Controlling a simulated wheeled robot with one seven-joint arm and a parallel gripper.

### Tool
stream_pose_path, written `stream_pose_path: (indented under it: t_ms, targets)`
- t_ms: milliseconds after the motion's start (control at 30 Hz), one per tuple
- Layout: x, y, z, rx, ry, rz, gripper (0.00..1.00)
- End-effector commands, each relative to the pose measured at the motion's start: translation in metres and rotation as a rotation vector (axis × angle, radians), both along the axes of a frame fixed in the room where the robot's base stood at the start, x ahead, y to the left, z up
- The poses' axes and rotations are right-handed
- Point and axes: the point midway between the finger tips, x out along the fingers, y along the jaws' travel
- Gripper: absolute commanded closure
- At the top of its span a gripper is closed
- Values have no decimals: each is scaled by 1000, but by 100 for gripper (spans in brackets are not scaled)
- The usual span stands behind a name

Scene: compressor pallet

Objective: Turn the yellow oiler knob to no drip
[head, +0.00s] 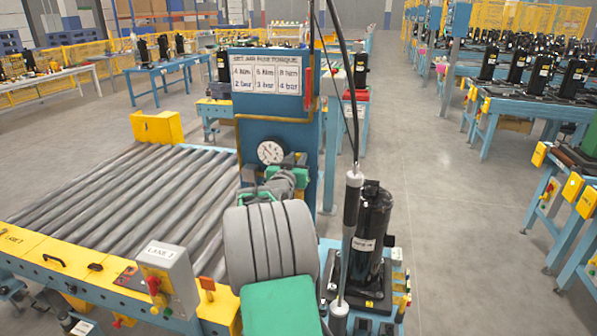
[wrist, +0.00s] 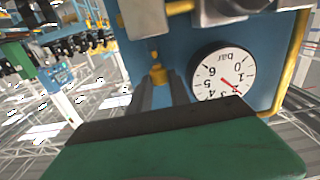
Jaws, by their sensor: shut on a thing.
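The yellow oiler knob (wrist: 157,74) is small and brassy yellow in the wrist view, below a grey fitting on the blue panel. My gripper (wrist: 160,84) has its two dark fingers shut on the knob, one on each side. The wrist picture is upside down. In the head view my own arm covers the knob and the fingertips. I cannot read the knob's setting or see any drip.
A white pressure gauge (head: 270,152) sits on the blue post (head: 277,100) close to my gripper; it also shows in the wrist view (wrist: 222,75). A roller conveyor (head: 130,195) lies left. A black compressor (head: 371,230) stands right, near a hanging tool (head: 351,215).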

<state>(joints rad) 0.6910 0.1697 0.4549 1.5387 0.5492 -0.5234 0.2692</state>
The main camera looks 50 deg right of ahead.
Motion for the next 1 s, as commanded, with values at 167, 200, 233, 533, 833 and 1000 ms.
stream_pose_path:
  t_ms: [167,200,233,533,833,1000]
  targets:
    - [3,1,-6,0,-1,-71,100]
    - [3,1,-5,1,0,-84,100]
    - [3,1,-4,1,0,-91,100]
    - [2,0,0,1,2,-116,100]
    - [2,0,0,1,3,-116,69]
    - [2,0,0,1,3,-116,55]
